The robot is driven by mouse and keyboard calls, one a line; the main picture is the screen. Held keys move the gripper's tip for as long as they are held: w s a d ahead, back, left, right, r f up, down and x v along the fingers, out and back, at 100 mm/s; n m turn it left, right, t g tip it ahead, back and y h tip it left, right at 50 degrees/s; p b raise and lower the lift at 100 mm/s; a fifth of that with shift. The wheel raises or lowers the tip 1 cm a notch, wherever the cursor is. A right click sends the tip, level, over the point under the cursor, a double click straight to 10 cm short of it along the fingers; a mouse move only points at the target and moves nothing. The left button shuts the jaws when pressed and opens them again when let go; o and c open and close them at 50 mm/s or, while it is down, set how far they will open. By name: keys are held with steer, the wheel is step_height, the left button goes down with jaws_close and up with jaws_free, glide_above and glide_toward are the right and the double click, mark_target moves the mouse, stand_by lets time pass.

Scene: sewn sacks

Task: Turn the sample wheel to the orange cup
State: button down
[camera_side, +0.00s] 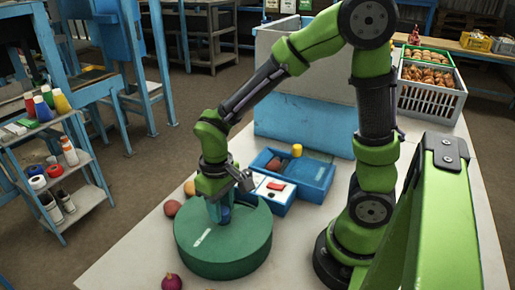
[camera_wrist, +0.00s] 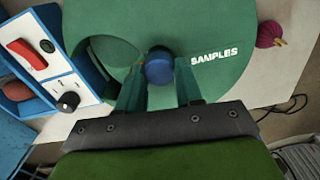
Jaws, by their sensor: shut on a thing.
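The sample wheel (camera_side: 222,245) is a round green drum on the pale table, and its top carries white SAMPLES lettering in the wrist view (camera_wrist: 214,56). A blue knob (camera_wrist: 159,70) stands on top of it. My gripper (camera_side: 221,208) points down over the wheel, and in the wrist view its green fingers (camera_wrist: 159,78) are shut on the blue knob, one on each side. No orange cup can be made out.
A blue-sided control box (camera_side: 273,190) with a red rocker switch and black dial stands close behind the wheel. Behind it is a blue divided tray (camera_side: 317,172). A purple onion (camera_side: 172,283) and reddish balls (camera_side: 171,208) lie near the wheel. A bread crate (camera_side: 430,97) stands far right.

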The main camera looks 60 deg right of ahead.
steer(key=m, duration=0.5)
steer(key=shift+m, duration=0.3)
steer(key=m, duration=0.4)
steer(key=shift+d+m, duration=0.1)
steer(key=shift+m, duration=0.6)
steer(key=c, duration=0.7)
jaws_free()
steer(key=shift+c, duration=0.2)
step_height(320, 180, up, 17)
